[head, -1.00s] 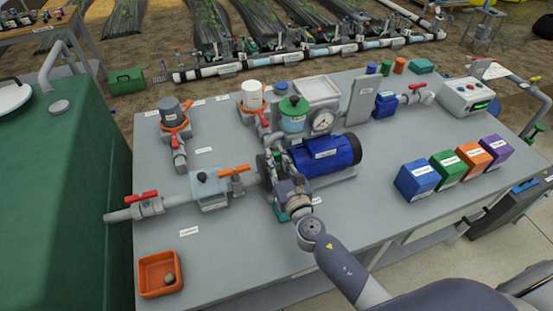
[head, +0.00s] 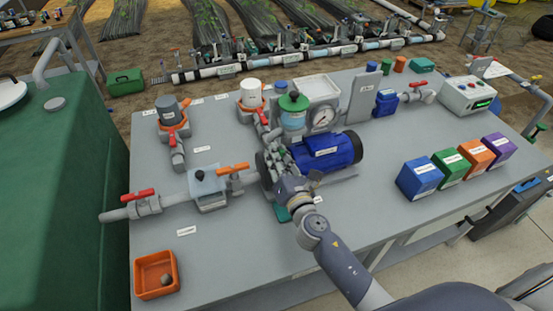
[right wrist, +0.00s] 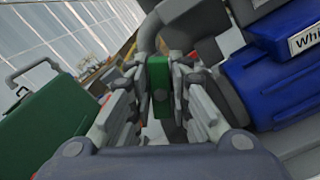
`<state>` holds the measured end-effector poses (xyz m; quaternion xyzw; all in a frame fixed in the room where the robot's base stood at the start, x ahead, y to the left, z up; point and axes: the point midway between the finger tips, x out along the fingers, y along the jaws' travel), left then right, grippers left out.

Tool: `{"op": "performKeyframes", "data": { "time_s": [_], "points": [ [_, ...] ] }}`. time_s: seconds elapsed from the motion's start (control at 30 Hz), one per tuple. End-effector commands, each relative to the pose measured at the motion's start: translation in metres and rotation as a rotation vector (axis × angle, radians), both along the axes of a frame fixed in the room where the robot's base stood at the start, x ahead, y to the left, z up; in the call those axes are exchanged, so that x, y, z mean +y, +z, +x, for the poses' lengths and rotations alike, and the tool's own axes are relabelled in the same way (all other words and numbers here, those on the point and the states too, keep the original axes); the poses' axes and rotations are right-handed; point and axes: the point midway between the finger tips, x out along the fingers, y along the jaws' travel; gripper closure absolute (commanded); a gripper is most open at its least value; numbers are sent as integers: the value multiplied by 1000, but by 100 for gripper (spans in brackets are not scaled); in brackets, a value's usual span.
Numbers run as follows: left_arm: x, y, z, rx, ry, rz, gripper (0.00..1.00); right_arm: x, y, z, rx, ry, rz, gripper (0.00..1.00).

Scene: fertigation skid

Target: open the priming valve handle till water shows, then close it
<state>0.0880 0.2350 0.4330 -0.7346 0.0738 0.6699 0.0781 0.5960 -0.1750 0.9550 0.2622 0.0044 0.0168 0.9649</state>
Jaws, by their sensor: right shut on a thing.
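In the right wrist view a small green handle (right wrist: 160,84), which looks like the priming valve handle, stands upright between the two fingers of my right gripper (right wrist: 160,100). The gripper is shut on it. In the head view my right gripper (head: 278,158) is at the near left end of the blue pump motor (head: 326,150), and it hides the handle and the valve body there. I cannot see any water at the valve. My left gripper is in neither view.
A round gauge (head: 323,118) and a green-lidded clear vessel (head: 293,112) stand just behind. A pipe with an orange-handled valve (head: 232,170) lies left of the gripper. An orange tray (head: 140,282) sits front left; coloured boxes (head: 419,180) stand right. The front middle tabletop is bare.

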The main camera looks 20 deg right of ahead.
Motion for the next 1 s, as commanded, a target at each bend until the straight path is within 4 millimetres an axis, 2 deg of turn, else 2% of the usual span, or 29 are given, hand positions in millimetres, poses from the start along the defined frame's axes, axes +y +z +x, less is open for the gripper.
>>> {"op": "performKeyframes", "data": {
  "time_s": [0.4, 1.0],
  "points": [
    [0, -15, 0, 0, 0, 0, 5, -2, -4, 0, 14, -1, 399, 100],
    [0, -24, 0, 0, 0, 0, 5, -3, -6, 0, 33, -1, 909, 100]
  ]
}}
